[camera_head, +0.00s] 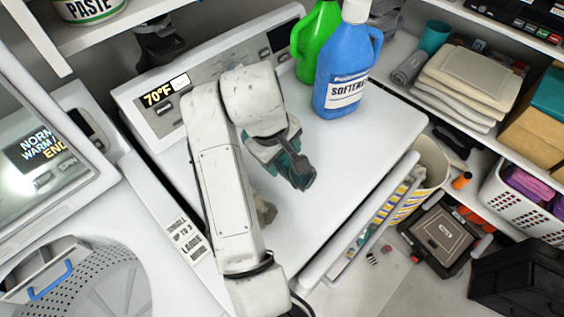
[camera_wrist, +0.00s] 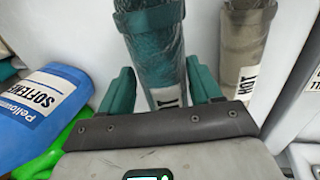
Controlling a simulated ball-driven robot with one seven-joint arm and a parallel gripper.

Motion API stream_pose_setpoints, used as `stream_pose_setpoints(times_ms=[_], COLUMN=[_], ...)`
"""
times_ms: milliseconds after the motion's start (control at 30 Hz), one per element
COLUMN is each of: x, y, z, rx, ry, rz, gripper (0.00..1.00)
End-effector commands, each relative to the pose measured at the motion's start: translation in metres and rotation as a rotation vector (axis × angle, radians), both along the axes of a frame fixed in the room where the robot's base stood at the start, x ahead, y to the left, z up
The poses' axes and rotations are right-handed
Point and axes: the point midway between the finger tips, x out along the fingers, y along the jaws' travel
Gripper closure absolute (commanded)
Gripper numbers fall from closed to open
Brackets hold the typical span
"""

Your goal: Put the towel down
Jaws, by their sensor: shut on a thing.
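My gripper (camera_wrist: 163,84) has teal fingers on both sides of a rolled dark teal towel (camera_wrist: 155,48) with a white label, and it is shut on it. In the head view my gripper (camera_head: 290,165) hangs over the white machine top (camera_head: 345,150); the towel cannot be clearly told from the fingers there. A rolled beige towel (camera_wrist: 247,42) with a label is to the right of the held one in the wrist view, apart from it. In the head view a beige piece (camera_head: 265,208) shows partly behind my arm. I cannot tell whether the held towel touches the top.
A blue softener bottle (camera_head: 344,70) and a green bottle (camera_head: 318,40) stand at the back of the top. Shelves with folded towels (camera_head: 470,75) and a white basket (camera_head: 525,205) are at the right. The top's right part is clear. A perforated basket (camera_head: 85,285) is lower left.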

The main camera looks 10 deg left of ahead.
Motion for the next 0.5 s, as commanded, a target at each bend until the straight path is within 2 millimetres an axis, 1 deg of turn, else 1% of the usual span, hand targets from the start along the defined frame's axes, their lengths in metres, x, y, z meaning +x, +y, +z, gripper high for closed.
stream_pose_setpoints(times_ms=[100, 200, 433, 500], x=[0.015, 0.024, 0.034, 0.034], y=[0.002, 0.003, 0.005, 0.005], z=[-0.015, -0.026, -0.039, -0.05], rx=[0.0, 0.0, 0.002, 0.0], ry=[0.001, 0.0, -0.001, 0.0], rz=[0.0, -0.001, 0.001, 0.001], gripper=[0.75, 0.75, 0.75, 0.75])
